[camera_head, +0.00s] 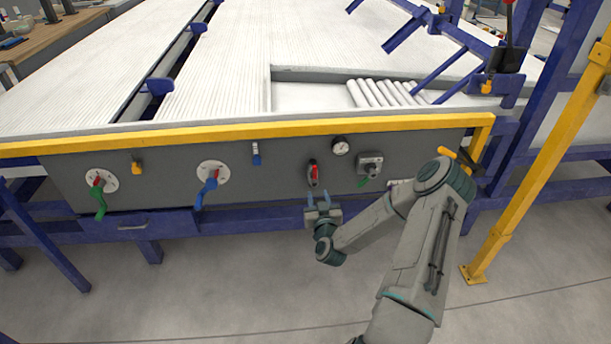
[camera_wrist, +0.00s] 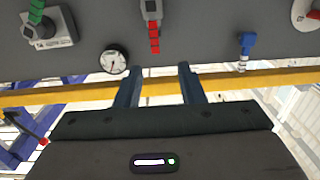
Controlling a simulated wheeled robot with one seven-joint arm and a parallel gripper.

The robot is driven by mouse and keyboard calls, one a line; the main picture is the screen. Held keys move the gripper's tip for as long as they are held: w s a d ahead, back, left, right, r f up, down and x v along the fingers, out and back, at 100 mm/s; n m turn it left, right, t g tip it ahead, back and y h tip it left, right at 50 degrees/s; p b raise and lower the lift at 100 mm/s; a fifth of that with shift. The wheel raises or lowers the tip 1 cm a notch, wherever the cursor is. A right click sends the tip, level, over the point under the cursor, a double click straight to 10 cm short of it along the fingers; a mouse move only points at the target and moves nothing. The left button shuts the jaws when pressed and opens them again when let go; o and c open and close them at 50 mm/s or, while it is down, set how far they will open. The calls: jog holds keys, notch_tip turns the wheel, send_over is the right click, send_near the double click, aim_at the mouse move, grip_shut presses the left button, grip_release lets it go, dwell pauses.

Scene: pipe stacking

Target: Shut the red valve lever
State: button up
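The red valve lever (camera_head: 314,174) is on the grey front panel, below and left of a round gauge. In the wrist view, which shows the panel upside down, the red lever (camera_wrist: 154,40) sits on a small grey fitting and lies ahead of the space between my fingers. My gripper (camera_head: 318,196) is just below and slightly right of the lever in the head view. Its two blue fingers are spread with nothing between them; the gripper also shows in the wrist view (camera_wrist: 158,76). I cannot tell the exact distance from fingers to lever.
The gauge (camera_head: 340,146) and a grey switch box with a green lever (camera_head: 365,183) are to the right. A small blue valve (camera_head: 256,154), a blue lever (camera_head: 207,190) and a green lever (camera_head: 99,203) are left. A yellow rail (camera_head: 230,134) runs above the panel.

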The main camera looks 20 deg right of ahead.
aim_at(315, 172)
jog(key=shift+h, duration=0.3)
jog(key=x, duration=1.4)
jog(key=shift+s+d+f+b, duration=0.1)
jog(key=shift+d+b, duration=0.1)
jog(key=shift+b, duration=0.15)
